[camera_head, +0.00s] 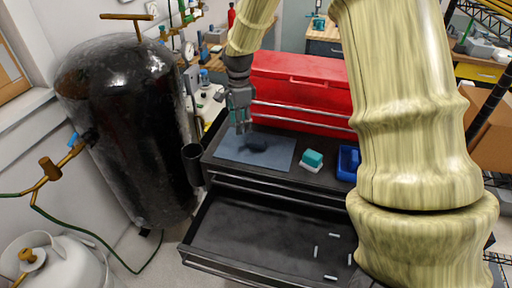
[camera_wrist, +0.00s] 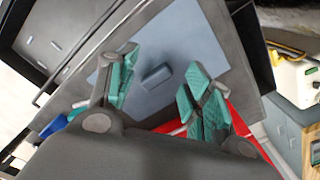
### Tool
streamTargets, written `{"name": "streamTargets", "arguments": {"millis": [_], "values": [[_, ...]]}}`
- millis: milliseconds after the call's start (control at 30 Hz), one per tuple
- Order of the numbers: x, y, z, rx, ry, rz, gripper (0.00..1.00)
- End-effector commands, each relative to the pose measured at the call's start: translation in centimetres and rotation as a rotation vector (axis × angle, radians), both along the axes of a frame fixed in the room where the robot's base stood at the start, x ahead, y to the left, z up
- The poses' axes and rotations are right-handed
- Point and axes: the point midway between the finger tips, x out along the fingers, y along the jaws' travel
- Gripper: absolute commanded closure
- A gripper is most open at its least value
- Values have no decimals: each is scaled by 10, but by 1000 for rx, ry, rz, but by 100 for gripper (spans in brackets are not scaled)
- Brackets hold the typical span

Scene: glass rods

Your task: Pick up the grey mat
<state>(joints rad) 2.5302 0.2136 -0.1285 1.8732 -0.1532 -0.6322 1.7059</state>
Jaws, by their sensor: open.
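The grey mat (camera_head: 228,150) lies flat on the black top of the tool chest, in front of the red toolbox. In the wrist view the mat (camera_wrist: 190,45) fills the middle beyond my fingers. A small dark grey block (camera_wrist: 157,77) lies on it, between the fingers in that view; in the head view a dark patch shows there, partly shadow. My gripper (camera_head: 240,122) is above the mat's back left part, pointing down, apart from it. The gripper (camera_wrist: 163,80) is open and empty, with teal finger pads spread.
A teal and white block (camera_head: 312,160) and a blue tray (camera_head: 347,162) stand right of the mat. The red toolbox (camera_head: 300,92) stands close behind. Below, an open drawer (camera_head: 250,232) holds several short white rods. A black tank (camera_head: 125,130) stands left.

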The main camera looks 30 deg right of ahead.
Motion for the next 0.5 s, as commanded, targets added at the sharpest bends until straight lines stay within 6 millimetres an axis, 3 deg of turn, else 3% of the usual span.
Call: {"name": "streamTargets", "arguments": {"millis": [200,500], "values": [[0,-36,-6,-1,6,-382,50],[-2,-56,-12,-5,10,-618,50]]}}
